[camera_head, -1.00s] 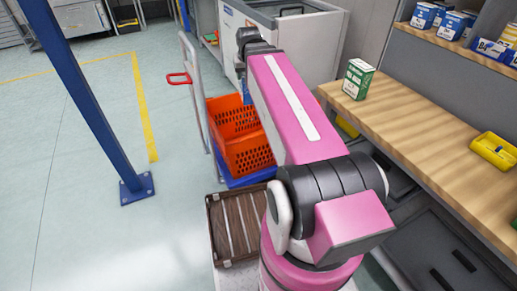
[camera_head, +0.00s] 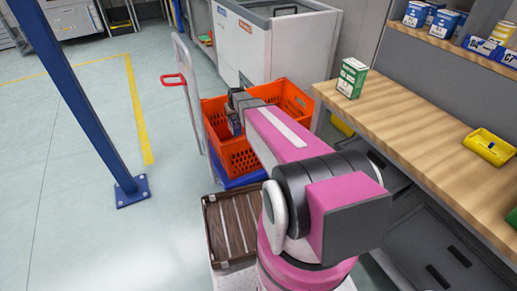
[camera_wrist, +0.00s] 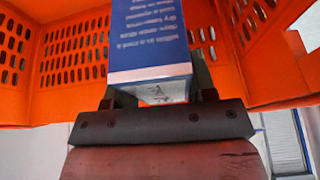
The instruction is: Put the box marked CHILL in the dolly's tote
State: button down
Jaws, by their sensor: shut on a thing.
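An orange tote (camera_head: 240,158) sits on a blue dolly (camera_head: 243,178) beside the workbench. My gripper (camera_head: 236,122) is over the tote's left part in the head view, with my arm reaching across it. In the wrist view my gripper (camera_wrist: 160,98) is shut on a blue and white box (camera_wrist: 147,40), which has rows of small white print on its blue face. The tote's slotted orange walls (camera_wrist: 75,52) stand around the box in the wrist view. The CHILL mark does not show. Whether the box touches the tote floor I cannot tell.
A wooden workbench (camera_head: 400,135) runs along the right, with a green box (camera_head: 352,78) and a yellow bin (camera_head: 489,147). A white chest freezer (camera_head: 275,42) stands behind the tote. A brown slatted crate (camera_head: 232,230) is near my base. A blue post (camera_head: 85,110) stands left.

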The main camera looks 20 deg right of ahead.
aim_at(238, 135)
jog(key=f, duration=0.4)
jog(key=w+f, duration=0.1)
jog(key=f, duration=0.1)
jog(key=shift+f, duration=0.1)
notch_tip(238, 135, down, 11)
jog(key=shift+s+r, duration=0.15)
jog(key=shift+r, duration=0.05)
jog(key=shift+f, duration=0.15)
jog(key=shift+c, duration=2.3)
grip_release()
jog(key=v, duration=1.2)
